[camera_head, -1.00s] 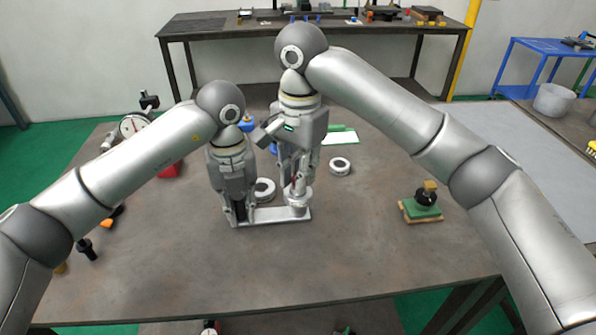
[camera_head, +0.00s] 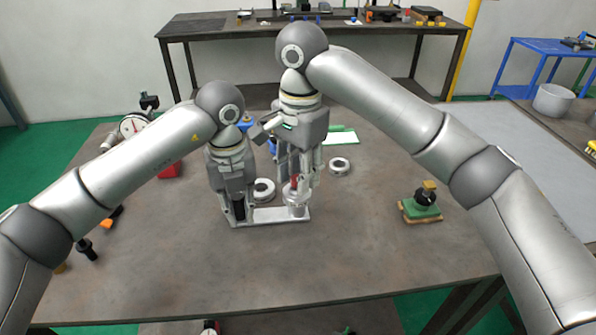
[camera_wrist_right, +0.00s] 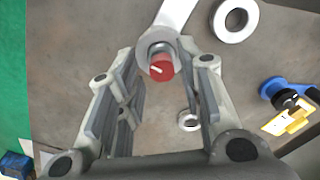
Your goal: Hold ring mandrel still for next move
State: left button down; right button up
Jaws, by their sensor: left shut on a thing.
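The ring mandrel (camera_head: 296,200) stands upright at the right end of a flat silver base plate (camera_head: 270,216). Its red top (camera_wrist_right: 160,68) with a white mark shows in the right wrist view. My right gripper (camera_head: 297,182) is above and around the mandrel. Its fingers (camera_wrist_right: 168,58) are spread on both sides of the red top, with gaps. My left gripper (camera_head: 239,208) is shut at the plate's left end, on a dark block whose shape is mostly hidden by the fingers.
Pale rings lie behind the plate (camera_head: 264,190) and to its right (camera_head: 340,166). A green fixture with a black knob (camera_head: 424,200) stands at the right. A dial gauge (camera_head: 132,125) stands at the left. The table's front middle is clear.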

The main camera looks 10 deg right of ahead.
dwell(0.3)
notch_tip(320, 180, up, 12)
jog(key=shift+f, duration=0.1)
dwell(0.5)
notch_tip(320, 180, down, 12)
jog(key=n, duration=2.5)
jog(key=shift+a+n, duration=0.15)
jog(key=shift+n, duration=0.15)
